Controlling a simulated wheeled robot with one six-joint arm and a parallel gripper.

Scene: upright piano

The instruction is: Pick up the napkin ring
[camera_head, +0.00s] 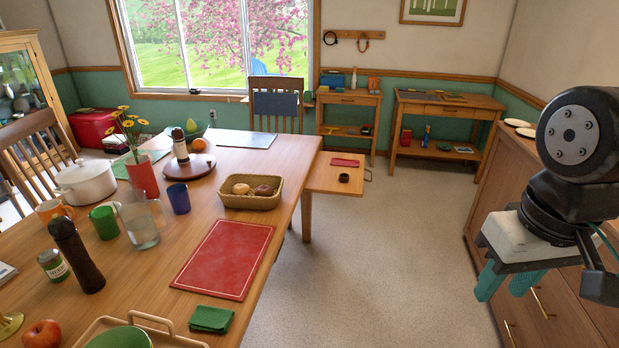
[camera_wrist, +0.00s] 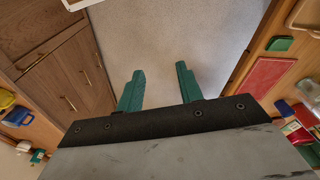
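My gripper (camera_head: 503,292) hangs at the right of the head view, in front of the wooden cabinet, well apart from the ring. Its two green fingers are spread and empty. They also show in the wrist view (camera_wrist: 160,72) over bare floor. I cannot make out the ring in the wrist view.
The dining table (camera_head: 205,270) holds a red placemat (camera_head: 224,258), a bread basket (camera_head: 251,200), a green napkin (camera_head: 211,319), cups and a pot. A red booklet (camera_head: 345,162) lies behind the ring. The cabinet (camera_head: 560,310) stands at right. Open floor (camera_head: 400,240) lies between.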

